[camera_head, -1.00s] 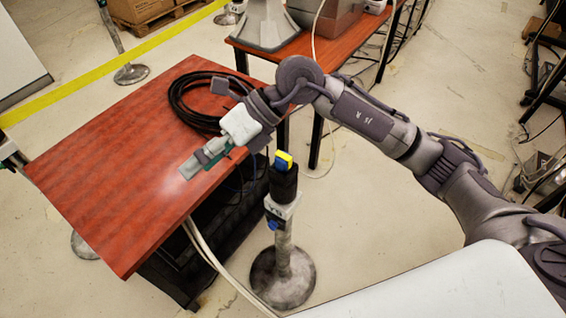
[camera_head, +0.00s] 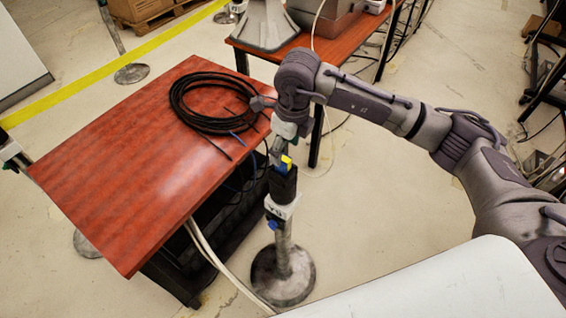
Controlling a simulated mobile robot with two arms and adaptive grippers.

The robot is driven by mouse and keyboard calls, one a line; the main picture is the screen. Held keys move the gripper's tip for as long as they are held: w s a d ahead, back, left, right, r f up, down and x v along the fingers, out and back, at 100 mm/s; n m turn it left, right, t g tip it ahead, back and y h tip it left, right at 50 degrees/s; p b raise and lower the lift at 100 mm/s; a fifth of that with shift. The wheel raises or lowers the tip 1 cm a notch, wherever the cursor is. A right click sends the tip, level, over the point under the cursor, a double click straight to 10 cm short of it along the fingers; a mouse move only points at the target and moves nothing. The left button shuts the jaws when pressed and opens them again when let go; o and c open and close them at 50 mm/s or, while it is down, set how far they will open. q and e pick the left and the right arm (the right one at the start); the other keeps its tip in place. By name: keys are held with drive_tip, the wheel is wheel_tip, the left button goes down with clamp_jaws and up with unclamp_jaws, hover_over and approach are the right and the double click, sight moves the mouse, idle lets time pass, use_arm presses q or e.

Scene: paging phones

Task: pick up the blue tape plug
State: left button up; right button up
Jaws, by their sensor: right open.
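A black holder (camera_head: 283,184) sits on top of a grey post beside the right edge of the red table. A small yellow and blue piece (camera_head: 287,163) shows at its top; I cannot tell for certain that it is the blue tape plug. Another small blue part (camera_head: 273,225) is lower on the post. My right gripper (camera_head: 281,156) points down, open, right at the top of the holder, with its fingers beside the yellow and blue piece. Whether they touch it is unclear, and the gripper partly hides it. My left gripper is not in view.
The red table (camera_head: 120,180) fills the left, with a coiled black cable (camera_head: 190,85) near its back right. The post's round base (camera_head: 283,277) stands on the floor. A second red table (camera_head: 340,48) with grey equipment is behind. White cables run beside the post.

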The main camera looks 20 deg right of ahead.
sight(283, 159)
drive_tip(key=shift+f+p, duration=0.35)
drive_tip(key=f, duration=0.2)
drive_tip(key=f+p, duration=0.1)
drive_tip(key=shift+w+a+f+p, duration=0.1)
drive_tip(key=shift+a+f+p, duration=0.1)
drive_tip(key=shift+f+p, duration=0.15)
drive_tip(key=shift+f, duration=0.4)
clamp_jaws()
drive_tip(key=shift+r, duration=0.15)
